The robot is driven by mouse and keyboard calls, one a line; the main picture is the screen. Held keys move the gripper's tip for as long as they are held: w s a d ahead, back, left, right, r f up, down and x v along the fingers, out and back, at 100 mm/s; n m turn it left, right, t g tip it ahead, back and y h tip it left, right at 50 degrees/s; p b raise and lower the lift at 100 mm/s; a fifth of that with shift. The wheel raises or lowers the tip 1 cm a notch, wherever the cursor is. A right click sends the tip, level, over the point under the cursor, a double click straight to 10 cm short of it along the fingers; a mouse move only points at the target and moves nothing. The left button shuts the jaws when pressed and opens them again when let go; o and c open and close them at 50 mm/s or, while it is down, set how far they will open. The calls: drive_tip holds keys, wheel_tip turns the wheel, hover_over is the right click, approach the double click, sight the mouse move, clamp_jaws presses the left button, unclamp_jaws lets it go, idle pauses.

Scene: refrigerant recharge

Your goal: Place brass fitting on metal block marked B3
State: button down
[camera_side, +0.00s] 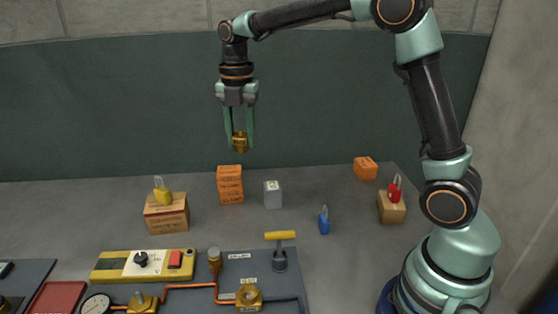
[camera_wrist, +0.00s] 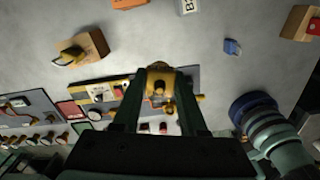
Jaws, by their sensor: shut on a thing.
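The brass fitting (camera_side: 240,145) is held between the fingertips of my gripper (camera_side: 239,136), high above the table in the side view. In the wrist view the brass fitting (camera_wrist: 160,82) sits between the two fingers of my gripper (camera_wrist: 160,74). The grey metal block (camera_side: 273,195) stands on the table, below and to the right of the fitting in the side view, with nothing on it. In the wrist view the block (camera_wrist: 188,6) is at the top edge, partly cut off, and its B3 mark is partly visible.
Orange blocks (camera_side: 230,185) stand just left of the metal block. A cardboard box (camera_side: 166,214) with a yellow padlock is farther left. A blue padlock (camera_side: 324,221) and a box with a red padlock (camera_side: 395,190) are to the right. The piping panel (camera_side: 262,268) is in front.

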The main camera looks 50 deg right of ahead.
wheel_tip(320, 180, up, 4)
drive_tip(key=m, duration=0.2)
hover_over(273, 185)
wheel_tip(273, 185, down, 19)
drive_tip(key=shift+f, duration=0.1)
drive_tip(key=shift+f, duration=0.15)
drive_tip(key=shift+c, duration=2.2)
unclamp_jaws()
